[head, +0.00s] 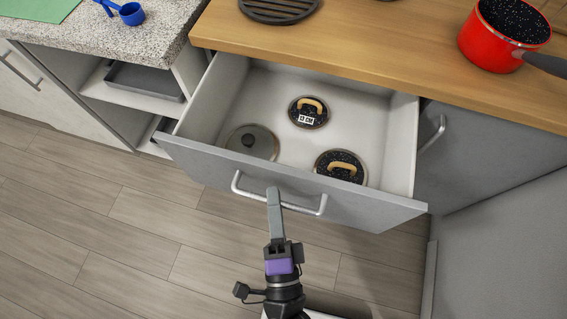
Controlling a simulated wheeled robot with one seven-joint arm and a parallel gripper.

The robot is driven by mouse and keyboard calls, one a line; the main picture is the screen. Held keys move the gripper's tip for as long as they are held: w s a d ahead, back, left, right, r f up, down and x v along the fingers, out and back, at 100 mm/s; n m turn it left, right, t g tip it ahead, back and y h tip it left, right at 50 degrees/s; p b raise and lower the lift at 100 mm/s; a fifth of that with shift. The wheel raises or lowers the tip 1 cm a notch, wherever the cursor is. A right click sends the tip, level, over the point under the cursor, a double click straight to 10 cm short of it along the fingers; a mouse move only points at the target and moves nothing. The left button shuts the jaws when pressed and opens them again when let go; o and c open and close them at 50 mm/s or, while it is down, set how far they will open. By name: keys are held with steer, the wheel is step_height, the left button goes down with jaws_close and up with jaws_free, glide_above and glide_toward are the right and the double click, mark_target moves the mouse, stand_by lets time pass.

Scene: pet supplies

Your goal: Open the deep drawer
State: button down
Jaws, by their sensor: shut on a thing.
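The deep drawer (375,206) stands pulled well out from under the wooden counter, with a grey front and white inside walls. Its silver bar handle (308,208) runs across the front. My gripper (273,196) is at the left-middle part of the handle and shut on it; its fingertips are small in view. Inside lie a dark speckled lid with a tan grip and a white label (308,112), a similar lid (341,167) at the front right, and a grey lid (252,142) at the left.
A red pot (503,38) and a dark round trivet (278,8) sit on the wooden counter (365,62). At left, an open lower cabinet holds a grey tray (145,81). A grey cabinet door (466,155) is at right. The wood floor (130,235) at left is clear.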

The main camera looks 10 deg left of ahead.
steer(key=shift+s+f, duration=0.1)
steer(key=shift+s, duration=2.6)
steer(key=c, duration=1.5)
jaws_free()
steer(key=shift+a, duration=0.1)
steer(key=shift+o, duration=0.2)
steer(key=b+v, duration=0.1)
steer(key=v, duration=0.6)
steer(key=shift+s, duration=0.35)
